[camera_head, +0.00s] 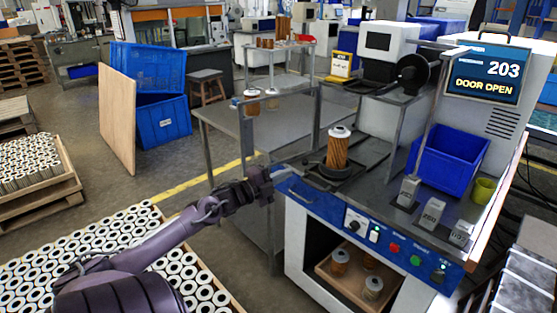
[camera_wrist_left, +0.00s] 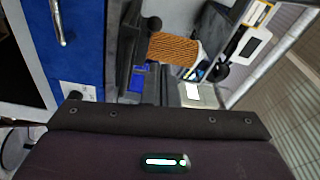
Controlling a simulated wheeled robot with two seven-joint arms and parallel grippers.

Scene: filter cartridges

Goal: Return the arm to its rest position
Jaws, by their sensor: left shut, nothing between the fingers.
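My left arm comes in from the lower left in the head view, and its gripper (camera_head: 262,184) is shut and empty just left of the machine's front left corner. The workstation machine (camera_head: 335,202) has a blue front panel and a screen (camera_head: 487,77) reading "203 DOOR OPEN". An orange filter cartridge (camera_head: 338,150) with a white top stands upright on the machine's round fixture, apart from my gripper. The cartridge also shows sideways in the left wrist view (camera_wrist_left: 173,48). My right gripper is out of view.
A blue bin (camera_head: 448,160) and a small yellow-green cup (camera_head: 483,190) sit on the machine's right side. Several cartridges stand in a wooden tray (camera_head: 345,286) below. A grey table (camera_head: 230,122) stands behind my gripper. Pallets of white-topped cylinders (camera_head: 125,232) fill the lower left.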

